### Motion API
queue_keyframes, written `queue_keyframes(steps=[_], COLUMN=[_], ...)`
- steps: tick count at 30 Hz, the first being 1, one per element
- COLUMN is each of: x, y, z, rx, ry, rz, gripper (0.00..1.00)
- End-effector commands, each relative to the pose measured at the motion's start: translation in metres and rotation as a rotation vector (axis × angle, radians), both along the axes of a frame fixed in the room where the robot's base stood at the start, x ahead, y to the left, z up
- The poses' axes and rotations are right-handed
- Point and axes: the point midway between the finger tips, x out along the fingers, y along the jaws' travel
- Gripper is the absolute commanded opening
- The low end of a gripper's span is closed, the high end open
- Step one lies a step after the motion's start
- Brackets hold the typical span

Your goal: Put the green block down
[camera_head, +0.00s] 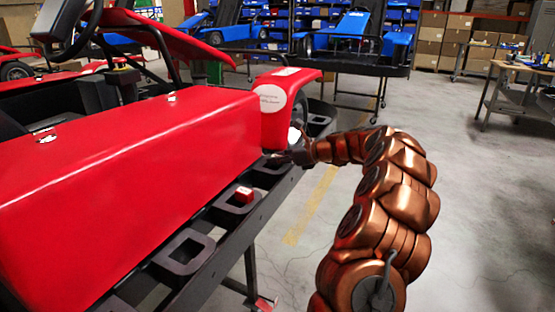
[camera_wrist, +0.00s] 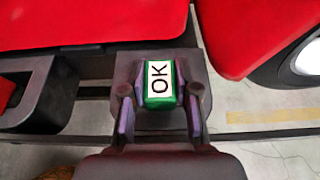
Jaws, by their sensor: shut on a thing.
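The green block (camera_wrist: 159,83) shows in the wrist view with a white label reading "OK" on its upper face. My gripper (camera_wrist: 160,94) is shut on it, one finger on each side. A dark stand pad (camera_wrist: 125,62) lies directly behind the block; I cannot tell whether the block touches it. In the head view my gripper (camera_head: 285,157) is at the stand's side rail, by the corner of the red kart body (camera_head: 150,150). The green block cannot be made out there.
A red block (camera_head: 244,194) sits on a nearer pad of the stand (camera_head: 225,213). An empty pad frame (camera_head: 184,250) lies nearer still. A red fender (camera_head: 285,82) and wheel stand just beyond my gripper.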

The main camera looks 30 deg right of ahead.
Motion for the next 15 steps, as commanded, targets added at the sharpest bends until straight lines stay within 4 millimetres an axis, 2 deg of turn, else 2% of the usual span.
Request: queue_keyframes(steps=[1, 2, 6, 9, 15], x=[0.0001, 0.0000, 0.0000, 0.0000, 0.0000], y=[0.0002, 0.0001, 0.0000, 0.0000, 0.0000], z=[-0.0006, -0.0012, -0.0012, -0.0012, -0.0011], rx=[0.001, 0.001, 0.000, 0.000, 0.000], ry=[0.000, 0.000, 0.000, 0.000, 0.000], rz=[0.000, 0.000, 0.000, 0.000, 0.000], gripper=[0.07, 0.31, 0.46, 0.55, 0.55])
